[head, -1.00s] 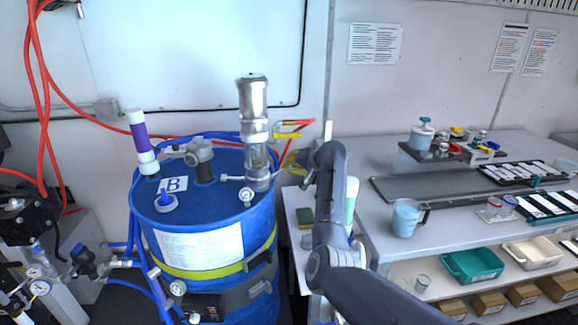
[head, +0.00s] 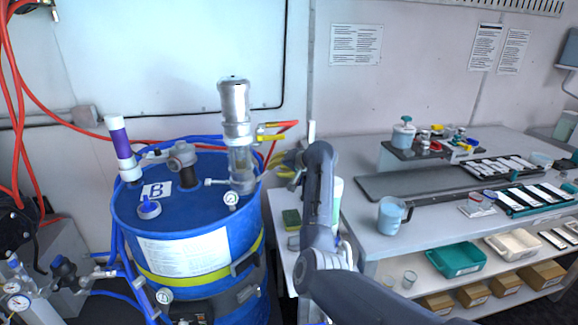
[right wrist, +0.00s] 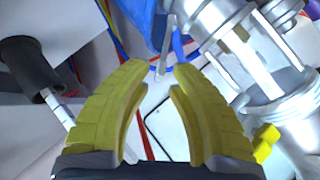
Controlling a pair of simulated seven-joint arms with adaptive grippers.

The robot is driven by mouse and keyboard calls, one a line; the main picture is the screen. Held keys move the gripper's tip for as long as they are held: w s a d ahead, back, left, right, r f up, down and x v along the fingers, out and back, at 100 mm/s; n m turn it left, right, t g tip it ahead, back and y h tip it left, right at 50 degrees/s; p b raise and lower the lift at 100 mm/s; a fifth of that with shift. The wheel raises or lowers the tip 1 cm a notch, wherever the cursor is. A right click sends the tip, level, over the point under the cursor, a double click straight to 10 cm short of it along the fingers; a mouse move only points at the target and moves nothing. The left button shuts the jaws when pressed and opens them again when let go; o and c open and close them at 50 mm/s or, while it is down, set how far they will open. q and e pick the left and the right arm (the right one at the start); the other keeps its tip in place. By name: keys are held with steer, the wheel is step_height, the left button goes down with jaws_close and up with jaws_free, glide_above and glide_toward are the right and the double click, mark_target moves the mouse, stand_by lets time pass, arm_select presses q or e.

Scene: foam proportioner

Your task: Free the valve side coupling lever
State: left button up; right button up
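A blue drum (head: 185,262) marked B stands at the left, with a clear and metal pump unit (head: 235,105) upright on its lid. A small yellow lever (head: 270,138) sticks out at the right of the pump; a yellow piece shows beside the pump in the right wrist view (right wrist: 265,143). A thin grey lever-like bar (right wrist: 167,45) shows beyond my fingertips there. I cannot tell which one is the valve side coupling lever. My right gripper (head: 284,165) is right of the pump. Its yellow fingers (right wrist: 155,78) are apart and nothing is between them. My left gripper is out of view.
Red hoses (head: 60,105) run along the wall to the pump. A bench (head: 350,200) at the right holds a blue jug (head: 390,215), trays and small parts. A black cylinder (right wrist: 28,68) is left of my fingers in the wrist view.

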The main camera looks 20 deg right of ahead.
steer(key=v, duration=1)
steer(key=shift+s+d, duration=0.15)
steer(key=shift+s, duration=0.1)
steer(key=shift+r, duration=0.1)
